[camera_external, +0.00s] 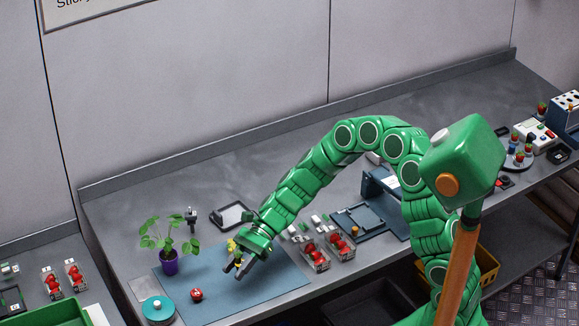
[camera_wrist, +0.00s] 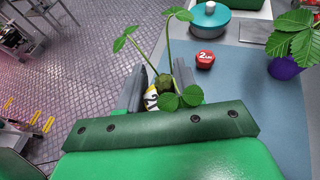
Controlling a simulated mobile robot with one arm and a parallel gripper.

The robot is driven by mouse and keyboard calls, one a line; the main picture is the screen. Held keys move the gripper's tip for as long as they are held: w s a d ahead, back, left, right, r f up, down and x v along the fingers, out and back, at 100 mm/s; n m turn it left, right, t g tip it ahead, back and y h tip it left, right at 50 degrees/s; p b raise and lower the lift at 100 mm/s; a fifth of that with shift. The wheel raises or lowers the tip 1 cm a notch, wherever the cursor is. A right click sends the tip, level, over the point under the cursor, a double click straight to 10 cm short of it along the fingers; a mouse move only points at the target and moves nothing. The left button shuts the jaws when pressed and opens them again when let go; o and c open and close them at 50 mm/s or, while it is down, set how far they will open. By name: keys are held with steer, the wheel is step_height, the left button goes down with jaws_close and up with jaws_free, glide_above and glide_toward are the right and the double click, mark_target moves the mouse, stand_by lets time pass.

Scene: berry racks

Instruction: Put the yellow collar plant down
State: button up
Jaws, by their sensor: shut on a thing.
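My gripper (camera_external: 238,264) is shut on the yellow collar plant (camera_external: 233,246), over the blue mat (camera_external: 215,290) on the bench.
Racks with red fruit (camera_external: 316,257) stand to the right. The mat between is mostly clear, and the bench's front edge is close.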

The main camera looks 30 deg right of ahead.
glide_above(223, 294)
steer(key=shift+s+f, duration=0.1)
steer(key=shift+f, duration=3.9)
steer(key=shift+f, duration=0.1)
steer(key=o, duration=1)
steer(key=v, duration=1.2)
